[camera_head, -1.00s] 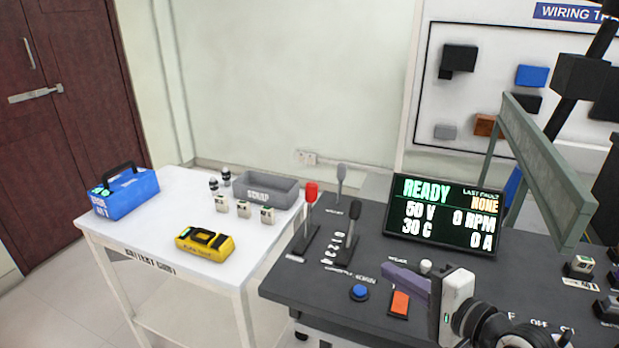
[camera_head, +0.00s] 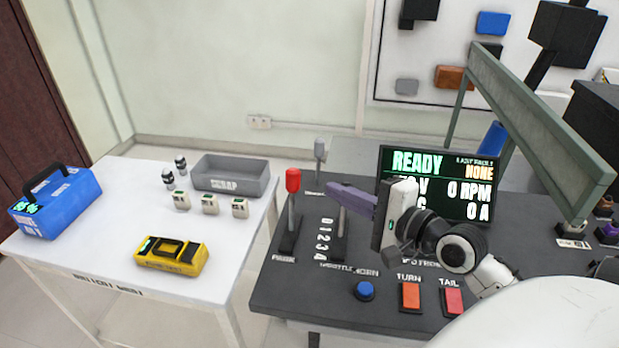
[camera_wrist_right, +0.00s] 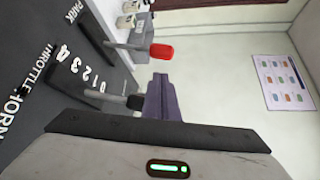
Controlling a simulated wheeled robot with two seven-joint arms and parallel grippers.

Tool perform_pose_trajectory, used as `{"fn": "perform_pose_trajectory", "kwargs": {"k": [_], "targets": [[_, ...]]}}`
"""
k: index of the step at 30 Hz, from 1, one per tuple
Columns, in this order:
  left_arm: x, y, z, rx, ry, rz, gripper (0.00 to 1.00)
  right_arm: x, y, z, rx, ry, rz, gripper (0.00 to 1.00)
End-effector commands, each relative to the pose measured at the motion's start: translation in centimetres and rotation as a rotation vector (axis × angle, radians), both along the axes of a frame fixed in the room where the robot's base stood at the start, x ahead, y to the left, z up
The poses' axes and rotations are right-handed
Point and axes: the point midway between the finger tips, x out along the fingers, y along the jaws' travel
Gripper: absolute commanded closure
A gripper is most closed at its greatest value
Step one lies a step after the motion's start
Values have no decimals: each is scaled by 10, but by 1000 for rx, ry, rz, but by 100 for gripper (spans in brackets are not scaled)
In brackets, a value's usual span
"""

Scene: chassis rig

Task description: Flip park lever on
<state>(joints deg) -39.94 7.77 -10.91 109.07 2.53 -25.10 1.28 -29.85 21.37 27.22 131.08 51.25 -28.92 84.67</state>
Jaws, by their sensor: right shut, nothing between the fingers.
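The park lever (camera_head: 292,205) has a red knob and stands upright from a slotted base at the left end of the dark bench, above the PARK label. Its red knob also shows in the right wrist view (camera_wrist_right: 162,51), beyond my fingertips. My right gripper (camera_head: 332,190) has purple fingers, shut and empty, pointing left toward the red knob with a gap between. In the right wrist view the fingers (camera_wrist_right: 160,85) show apart from the knob. The throttle lever (camera_head: 339,235) stands close by, its upper part hidden behind the fingers. My left gripper is out of view.
A grey-knobbed lever (camera_head: 320,150) stands behind. A blue button (camera_head: 364,290), an orange TURN switch (camera_head: 410,296) and a red TAIL switch (camera_head: 452,300) line the bench front. The display (camera_head: 470,165) reads READY. A white table (camera_head: 110,225) stands left.

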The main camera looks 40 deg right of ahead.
Motion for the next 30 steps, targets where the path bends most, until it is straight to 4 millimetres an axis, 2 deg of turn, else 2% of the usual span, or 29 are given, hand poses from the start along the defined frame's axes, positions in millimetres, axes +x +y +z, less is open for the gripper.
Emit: {"fn": "perform_pose_trajectory", "kwargs": {"k": [9, 15, 30], "targets": [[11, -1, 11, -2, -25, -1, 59, 56, 4, -7, -1, -3, 0, 100], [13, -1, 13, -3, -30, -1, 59, 78, 6, -12, -1, -1, 0, 100], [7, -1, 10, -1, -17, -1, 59, 84, 8, -14, -4, -3, 2, 100]]}}
